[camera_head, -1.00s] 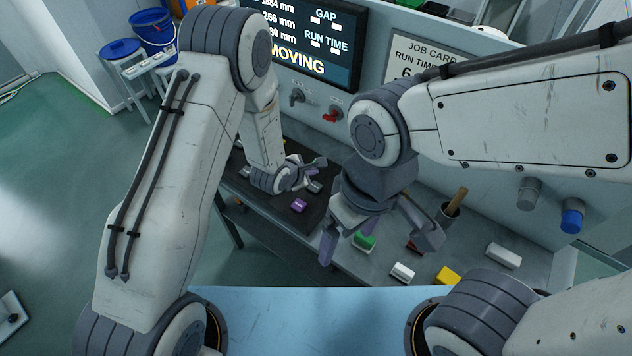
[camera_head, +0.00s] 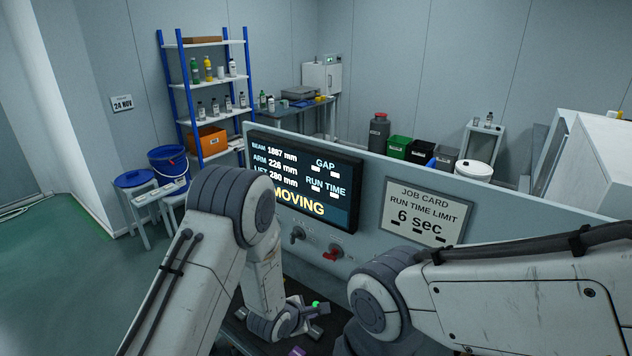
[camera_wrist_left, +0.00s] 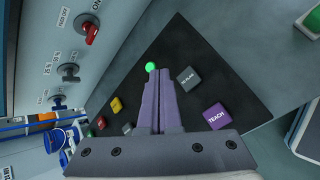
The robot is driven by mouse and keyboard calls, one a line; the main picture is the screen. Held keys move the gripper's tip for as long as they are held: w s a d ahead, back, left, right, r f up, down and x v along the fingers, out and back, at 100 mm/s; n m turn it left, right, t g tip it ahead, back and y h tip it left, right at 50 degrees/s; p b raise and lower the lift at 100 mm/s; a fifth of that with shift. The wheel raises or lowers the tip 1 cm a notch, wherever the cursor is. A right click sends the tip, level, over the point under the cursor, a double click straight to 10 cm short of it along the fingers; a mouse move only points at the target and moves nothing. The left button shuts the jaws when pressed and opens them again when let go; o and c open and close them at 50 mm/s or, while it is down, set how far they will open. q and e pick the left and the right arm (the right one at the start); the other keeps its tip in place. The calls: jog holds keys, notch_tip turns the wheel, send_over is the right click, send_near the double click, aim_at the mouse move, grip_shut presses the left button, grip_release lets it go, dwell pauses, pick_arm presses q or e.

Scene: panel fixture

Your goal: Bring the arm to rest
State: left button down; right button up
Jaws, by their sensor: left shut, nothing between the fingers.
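My left gripper (camera_head: 318,310) is over the dark pad at the foot of the panel. In the left wrist view its two purple fingers (camera_wrist_left: 159,90) are together and empty, with a lit green spot (camera_wrist_left: 151,67) at or just beyond their tips; contact cannot be told. On the dark pad (camera_wrist_left: 215,75) are a purple TEACH button (camera_wrist_left: 215,116), a grey button (camera_wrist_left: 188,79), a yellow button (camera_wrist_left: 116,104) and more. The display (camera_head: 305,190) reads MOVING, with dashes under GAP and RUN TIME. My right gripper is outside the head view.
The panel carries a black knob (camera_head: 297,234), a red-handled switch (camera_head: 333,252) and a job card (camera_head: 429,212) reading RUN TIME LIMIT 6 sec. Shelves (camera_head: 208,90) and bins stand behind. Open floor (camera_head: 60,270) lies to the left.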

pick_arm(q)
jog(key=s+d+r+m+g+y+b, duration=0.1)
jog(key=s+r+m+g, duration=0.1)
jog(key=s+r+m, duration=0.4)
jog(key=s+a+r+m+g, duration=0.1)
jog(key=s+r+m+g, duration=0.1)
jog(key=s+r+m, duration=0.2)
jog(key=s+a+r+m+g+y+b, duration=0.1)
jog(key=s+r+m, duration=0.3)
jog(key=s+m, duration=0.6)
jog(key=s+a+r+m+g+y+b, duration=0.1)
jog(key=s+a+r+m+g, duration=0.1)
jog(key=s+r+m, duration=0.2)
jog(key=s+m, duration=0.3)
jog(key=s, duration=0.4)
jog(key=shift+a+r+m+g, duration=0.3)
jog(key=shift+a+r+g, duration=0.1)
dwell(4.5)
